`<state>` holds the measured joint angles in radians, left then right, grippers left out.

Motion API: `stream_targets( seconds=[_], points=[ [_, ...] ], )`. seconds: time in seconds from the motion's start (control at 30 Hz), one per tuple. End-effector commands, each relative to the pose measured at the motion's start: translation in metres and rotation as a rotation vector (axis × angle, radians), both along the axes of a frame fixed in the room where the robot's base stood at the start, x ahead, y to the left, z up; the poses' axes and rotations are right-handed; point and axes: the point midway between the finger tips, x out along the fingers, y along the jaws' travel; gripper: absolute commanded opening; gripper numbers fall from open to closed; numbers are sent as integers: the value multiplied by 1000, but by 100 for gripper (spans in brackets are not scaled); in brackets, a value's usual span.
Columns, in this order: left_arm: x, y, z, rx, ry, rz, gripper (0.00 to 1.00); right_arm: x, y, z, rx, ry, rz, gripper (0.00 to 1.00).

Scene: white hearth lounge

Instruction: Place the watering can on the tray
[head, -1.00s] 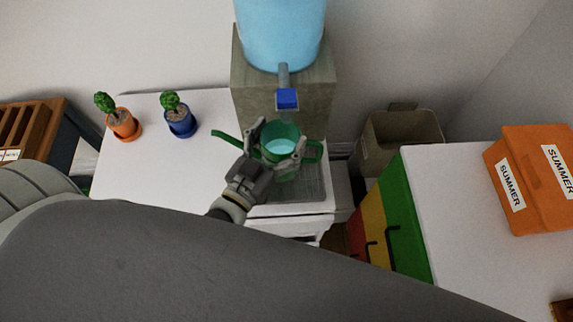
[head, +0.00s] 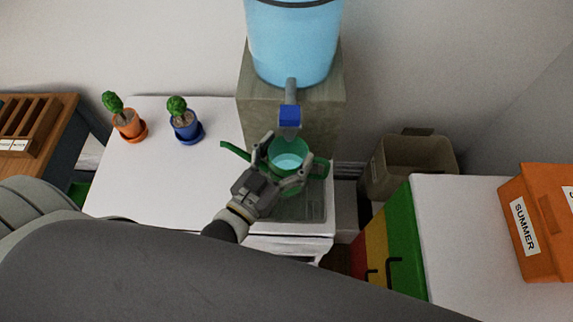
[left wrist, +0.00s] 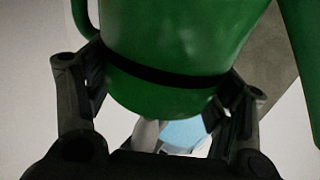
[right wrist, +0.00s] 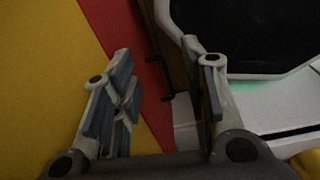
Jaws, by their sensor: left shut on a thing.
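The green watering can (head: 291,178) is upright with light blue water inside, its spout to the left and handle to the right. It is below the blue tap (head: 289,116) of the water dispenser. My left gripper (head: 284,162) is shut around the can's body, and the left wrist view shows a finger on each side of the green can (left wrist: 175,85). A grey tray (head: 316,208) shows beneath the can; I cannot tell whether they touch. My right gripper (right wrist: 165,90) is open and empty beside the coloured drawer fronts.
Orange (head: 127,124) and blue (head: 184,125) plant pots stand at the back of the white table (head: 150,190), whose middle is clear. A brown bin (head: 408,165) stands right of the dispenser. An orange SUMMER box (head: 540,225) sits on the white-topped cabinet (head: 465,230).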

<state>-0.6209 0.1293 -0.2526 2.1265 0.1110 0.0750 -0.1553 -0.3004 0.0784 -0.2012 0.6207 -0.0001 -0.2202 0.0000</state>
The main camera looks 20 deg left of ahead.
Motion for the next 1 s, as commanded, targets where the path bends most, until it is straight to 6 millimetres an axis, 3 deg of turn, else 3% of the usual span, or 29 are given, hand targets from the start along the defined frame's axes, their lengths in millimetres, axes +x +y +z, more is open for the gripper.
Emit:
stream_targets(
  seconds=[0.5, 0.9, 0.93, 1.0],
  points=[
    [1, -1, -45, -2, -6, 0, 15, -2, 1, 1, 1, 3, 0, 40],
    [1, 0, -50, -2, -7, 1, 15, 0, -4, -1, -4, 0, -1, 40],
    [0, 0, -50, -1, -2, 0, 80, 0, -4, 0, -5, 0, -1, 40],
    [0, 0, -50, -1, -2, 0, 89, 0, -4, 0, -5, 0, -1, 40]
  ],
)
